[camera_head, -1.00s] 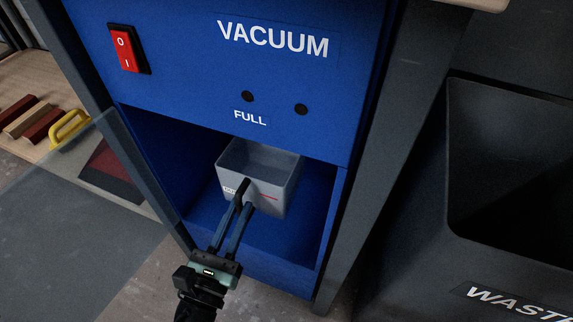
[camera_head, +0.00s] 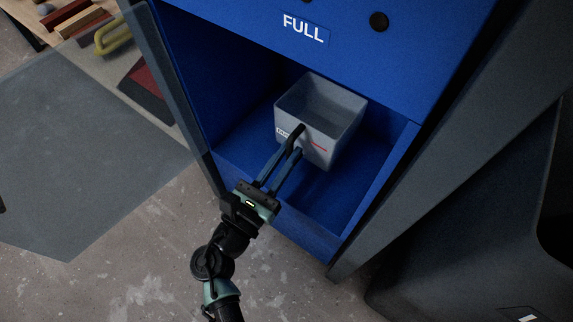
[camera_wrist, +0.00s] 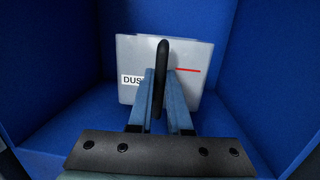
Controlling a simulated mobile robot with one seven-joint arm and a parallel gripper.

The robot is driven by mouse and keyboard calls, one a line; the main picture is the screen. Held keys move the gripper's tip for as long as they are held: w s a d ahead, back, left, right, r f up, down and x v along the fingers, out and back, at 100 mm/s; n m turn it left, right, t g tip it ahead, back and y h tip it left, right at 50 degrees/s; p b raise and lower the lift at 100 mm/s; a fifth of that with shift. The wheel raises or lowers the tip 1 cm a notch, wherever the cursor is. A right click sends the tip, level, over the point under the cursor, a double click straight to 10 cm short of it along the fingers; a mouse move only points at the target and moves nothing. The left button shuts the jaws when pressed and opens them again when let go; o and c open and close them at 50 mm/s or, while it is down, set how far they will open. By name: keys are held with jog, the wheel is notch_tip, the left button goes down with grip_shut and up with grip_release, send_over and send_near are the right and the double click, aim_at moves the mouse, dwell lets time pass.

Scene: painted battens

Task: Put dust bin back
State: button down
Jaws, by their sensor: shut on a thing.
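The dust bin (camera_head: 310,118) is a grey open-topped box with a dark handle, a red line and a partly covered label on its front. It is inside the blue vacuum cabinet's open bay (camera_head: 350,195). My gripper (camera_head: 293,143) reaches in from the front and is shut on the handle. In the wrist view the bin (camera_wrist: 190,85) faces me, with the upright black handle (camera_wrist: 161,75) between my fingers (camera_wrist: 160,95). The bay's blue walls lie on both sides of it. I cannot tell whether the bin's base touches the bay floor. The bin looks empty.
A clear panel (camera_head: 90,165) stands open on the left of the bay. A dark waste container (camera_head: 480,240) is at the right. Several painted battens (camera_head: 75,20) and a yellow handle (camera_head: 112,36) lie at the upper left.

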jog(key=shift+f+b, duration=0.5)
jog(key=shift+f, duration=0.55)
jog(key=shift+f, duration=0.15)
jog(key=c, duration=0.8)
grip_release()
jog(key=shift+c, duration=0.2)
jog(key=shift+s+a, duration=0.2)
jog(key=shift+s, duration=0.05)
jog(key=p+v, duration=0.4)
jog(key=v, duration=0.7)
jog(key=shift+s+p, duration=0.15)
jog(key=shift+p, duration=0.25)
